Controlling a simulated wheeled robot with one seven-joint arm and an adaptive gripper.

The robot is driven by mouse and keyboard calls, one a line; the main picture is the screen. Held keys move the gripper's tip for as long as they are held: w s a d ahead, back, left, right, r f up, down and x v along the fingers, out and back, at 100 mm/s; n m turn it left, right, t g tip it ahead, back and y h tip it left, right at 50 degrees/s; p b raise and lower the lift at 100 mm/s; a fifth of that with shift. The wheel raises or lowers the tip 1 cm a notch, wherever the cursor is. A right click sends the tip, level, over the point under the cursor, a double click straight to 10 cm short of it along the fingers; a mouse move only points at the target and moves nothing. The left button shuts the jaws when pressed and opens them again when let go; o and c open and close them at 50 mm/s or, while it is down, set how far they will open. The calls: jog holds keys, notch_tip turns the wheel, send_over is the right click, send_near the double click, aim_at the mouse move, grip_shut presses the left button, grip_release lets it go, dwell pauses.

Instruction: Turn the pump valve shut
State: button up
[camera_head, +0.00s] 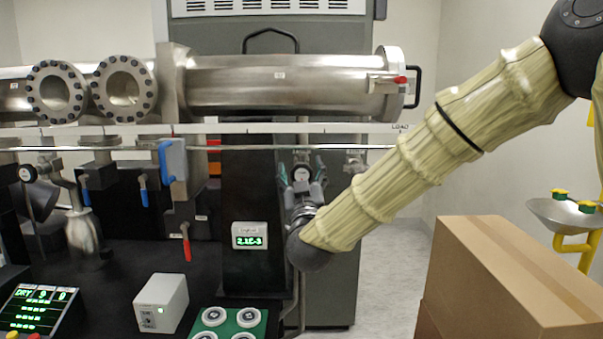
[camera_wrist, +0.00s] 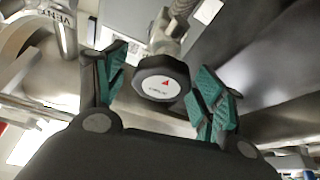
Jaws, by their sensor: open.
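My gripper (camera_wrist: 160,88) is open, with one teal-padded finger on each side of the knob and visible gaps to both.
The large steel tube (camera_head: 280,82) and a thin horizontal rail (camera_head: 250,148) run above my gripper. A red-handled lever (camera_head: 186,242) and a blue-handled lever (camera_head: 143,190) hang to the left. A gauge readout (camera_head: 249,236) is lower left. Cardboard boxes (camera_head: 500,280) stand at right.

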jog(key=shift+c, duration=0.2)
jog(key=c, duration=1)
jog(key=shift+m, duration=0.3)
